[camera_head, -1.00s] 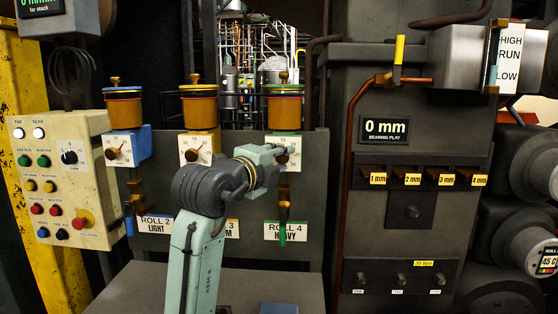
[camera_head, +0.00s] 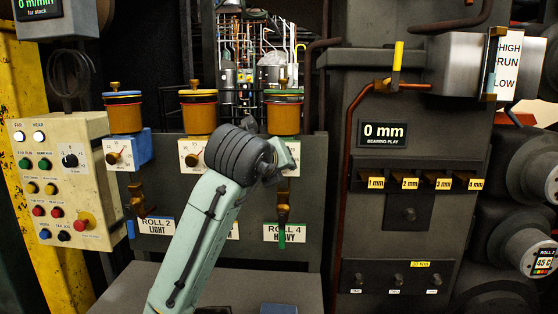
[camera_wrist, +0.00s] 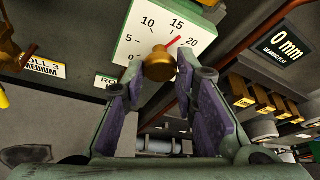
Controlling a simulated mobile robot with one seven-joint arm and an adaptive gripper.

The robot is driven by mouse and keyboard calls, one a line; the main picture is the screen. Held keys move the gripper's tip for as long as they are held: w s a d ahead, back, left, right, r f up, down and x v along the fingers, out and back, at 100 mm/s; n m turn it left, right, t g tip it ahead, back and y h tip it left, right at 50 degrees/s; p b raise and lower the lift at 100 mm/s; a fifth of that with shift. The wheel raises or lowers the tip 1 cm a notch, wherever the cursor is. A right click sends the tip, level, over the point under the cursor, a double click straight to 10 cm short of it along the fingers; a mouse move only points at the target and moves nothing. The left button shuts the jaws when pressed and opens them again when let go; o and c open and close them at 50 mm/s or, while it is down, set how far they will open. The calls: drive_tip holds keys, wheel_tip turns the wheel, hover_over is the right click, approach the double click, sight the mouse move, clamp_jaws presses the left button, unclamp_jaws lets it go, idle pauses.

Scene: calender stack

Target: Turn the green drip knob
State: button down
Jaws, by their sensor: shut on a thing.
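A red pointer on the dial lies between 15 and 20. My gripper (camera_wrist: 152,84), with purple pads, is shut on the knob, which shows between its fingertips in the wrist view. In the head view the green-rimmed amber oiler (camera_head: 284,115) stands above this dial plate (camera_head: 294,150). My arm's end covers the knob and most of the plate there, so the fingers are hidden.
Two more oilers, blue (camera_head: 124,115) and yellow (camera_head: 198,115), stand to the left with their own dials. A brass lever (camera_head: 284,200) hangs below the green dial. A button panel (camera_head: 55,200) is far left; a gauge-block rack (camera_head: 420,180) is right.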

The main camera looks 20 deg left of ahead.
drive_tip(key=m+y+p, duration=0.1)
drive_tip(key=m+y, duration=0.1)
drive_tip(key=m, duration=0.1)
drive_tip(key=shift+d+g, duration=0.15)
drive_tip(key=shift+g, duration=0.25)
drive_tip(key=shift+m, duration=0.3)
drive_tip(key=c, duration=1.3)
unclamp_jaws()
drive_tip(key=v, duration=1.2)
drive_tip(key=shift+w+d, duration=0.1)
